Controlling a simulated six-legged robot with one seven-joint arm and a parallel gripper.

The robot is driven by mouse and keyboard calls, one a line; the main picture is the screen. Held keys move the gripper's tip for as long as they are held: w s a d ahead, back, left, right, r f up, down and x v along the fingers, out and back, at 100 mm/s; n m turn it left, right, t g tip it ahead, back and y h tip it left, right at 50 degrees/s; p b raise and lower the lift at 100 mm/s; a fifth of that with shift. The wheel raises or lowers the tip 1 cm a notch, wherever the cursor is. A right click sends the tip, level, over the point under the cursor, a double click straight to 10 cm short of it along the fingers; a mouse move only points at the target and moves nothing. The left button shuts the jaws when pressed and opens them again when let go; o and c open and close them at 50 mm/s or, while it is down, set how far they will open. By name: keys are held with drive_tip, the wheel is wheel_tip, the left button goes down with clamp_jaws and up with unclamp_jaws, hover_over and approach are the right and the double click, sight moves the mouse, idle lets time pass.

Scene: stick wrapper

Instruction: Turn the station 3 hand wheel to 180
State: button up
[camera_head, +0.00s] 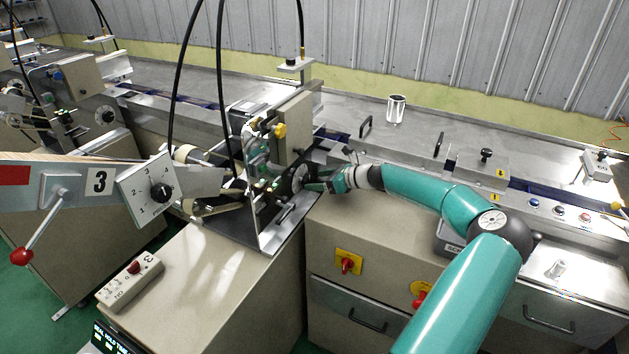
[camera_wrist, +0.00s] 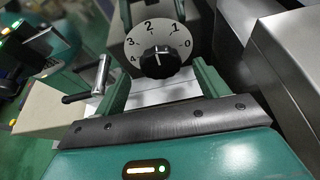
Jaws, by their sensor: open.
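In the wrist view a black knob (camera_wrist: 157,62) sits on a round pale dial (camera_wrist: 148,37) numbered 0 to 4. I cannot tell whether this knob is the hand wheel. My gripper (camera_head: 318,184) is at the machine's right side. In the wrist view its green fingers (camera_wrist: 160,72) are open on either side of the knob, with gaps visible. Contact is not clear.
A metal crank with a black handle (camera_wrist: 88,92) is close left of my fingers. A grey metal block (camera_wrist: 288,60) is close at right. A numbered selector panel (camera_head: 150,189) and a red-knobbed lever (camera_head: 42,228) stand at left. A metal can (camera_head: 396,109) is on the bench.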

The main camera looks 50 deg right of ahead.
sight(307, 181)
drive_tip(key=shift+x, duration=1)
drive_tip(key=c, duration=1)
drive_tip(key=shift+o, duration=0.2)
drive_tip(key=shift+n+h, duration=0.3)
drive_tip(key=shift+a+n+t+h, duration=0.25)
drive_tip(key=shift+n+h, duration=0.3)
drive_tip(key=shift+n, duration=0.35)
drive_tip(key=shift+a+n+t+h, duration=0.1)
drive_tip(key=shift+n+t+h, duration=0.15)
drive_tip(key=shift+n+h, duration=0.5)
drive_tip(key=shift+n, duration=0.25)
